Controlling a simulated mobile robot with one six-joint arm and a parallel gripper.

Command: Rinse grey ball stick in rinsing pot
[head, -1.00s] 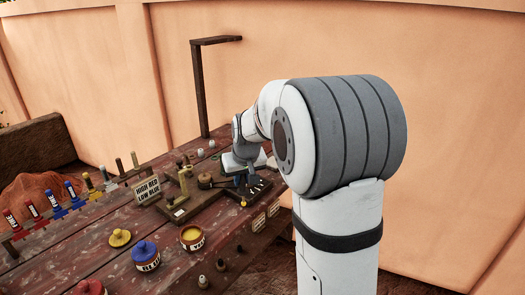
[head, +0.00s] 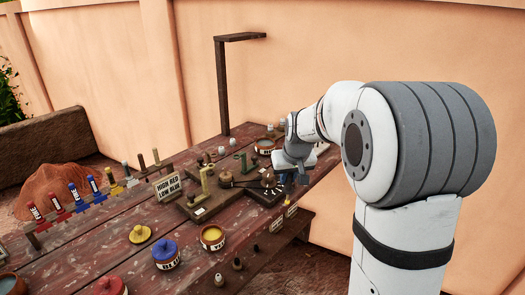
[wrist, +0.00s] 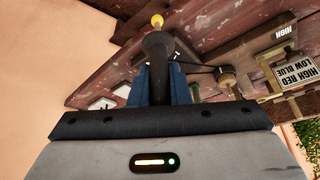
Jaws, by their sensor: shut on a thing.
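In the head view my gripper (head: 302,180) is over the right edge of the table, and the held stick is too small to make out well. A labelled pot with grey-blue content (head: 264,147) stands at the back of the table, apart from my gripper. I cannot tell for sure whether it is the rinsing pot.
A dark tray (head: 266,192) and a wooden stand (head: 206,200) are beside my gripper. A dark post (head: 222,90) rises at the back.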

